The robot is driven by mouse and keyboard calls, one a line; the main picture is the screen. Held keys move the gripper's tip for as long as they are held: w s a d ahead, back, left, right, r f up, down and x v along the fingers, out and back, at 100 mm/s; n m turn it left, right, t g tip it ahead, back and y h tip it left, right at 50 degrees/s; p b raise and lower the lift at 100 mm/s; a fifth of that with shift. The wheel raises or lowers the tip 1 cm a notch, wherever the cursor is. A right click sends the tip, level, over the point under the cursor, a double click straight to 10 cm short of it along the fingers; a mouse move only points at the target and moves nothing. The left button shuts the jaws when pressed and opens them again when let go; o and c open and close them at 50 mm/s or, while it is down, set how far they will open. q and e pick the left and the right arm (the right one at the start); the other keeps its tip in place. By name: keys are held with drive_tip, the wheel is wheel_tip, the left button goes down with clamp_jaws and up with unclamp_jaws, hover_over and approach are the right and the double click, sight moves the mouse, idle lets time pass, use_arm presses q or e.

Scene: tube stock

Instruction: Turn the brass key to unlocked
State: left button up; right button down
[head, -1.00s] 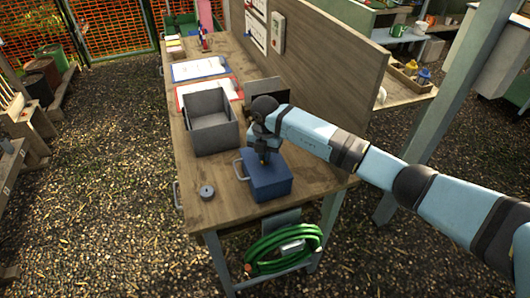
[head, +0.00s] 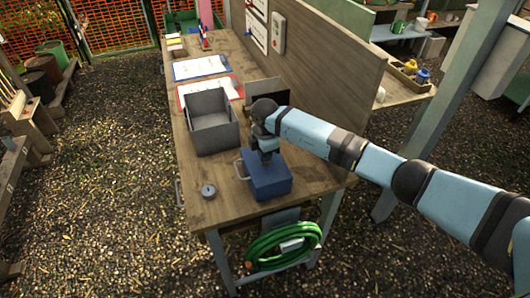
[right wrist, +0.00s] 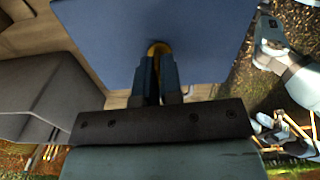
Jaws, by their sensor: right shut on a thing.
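A blue box (head: 270,184) with a metal handle on its left side stands shut near the front end of the wooden bench. My right gripper (head: 264,160) points down at the top of the box and hides the key there. In the right wrist view, the gripper (right wrist: 158,66) is shut on the brass key (right wrist: 158,47). Only the key's rounded brass bow shows, between the fingertips against the blue box (right wrist: 105,35). I cannot read the lock's position. My left gripper does not show.
An open grey bin (head: 211,141) stands just behind the box. A small round gauge (head: 208,191) lies to its left near the bench edge. Clipboards (head: 201,68) lie farther back. A board wall (head: 325,60) rises along the right. A green hose (head: 285,245) hangs at the front.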

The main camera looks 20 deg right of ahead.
drive_tip(key=shift+m, duration=0.5)
drive_tip(key=c, duration=1.3)
unclamp_jaws()
wheel_tip(320, 180, up, 14)
drive_tip(key=shift+f+b, duration=0.1)
drive_tip(key=shift+b, duration=0.9)
